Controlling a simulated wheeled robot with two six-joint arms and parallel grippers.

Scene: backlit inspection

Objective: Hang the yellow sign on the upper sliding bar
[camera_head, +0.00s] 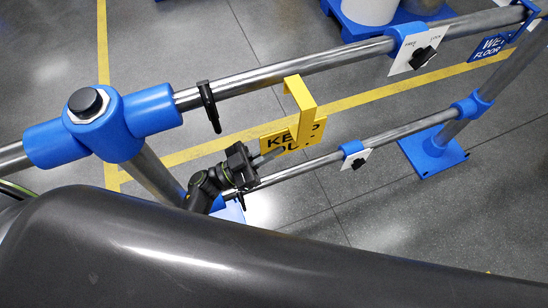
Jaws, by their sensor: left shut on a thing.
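My left gripper (260,159) is shut on the sign's lower left part, between the upper bar and the lower bar (315,164). Part of the sign is hidden behind its own hook strip. My right gripper is not in view.
A blue post joint (150,110) stands at the left. Black clamps sit on the upper bar (209,107) and lower bar. White plates with black knobs (418,52) hang at blue collars. A blue foot (432,155) stands on the floor.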

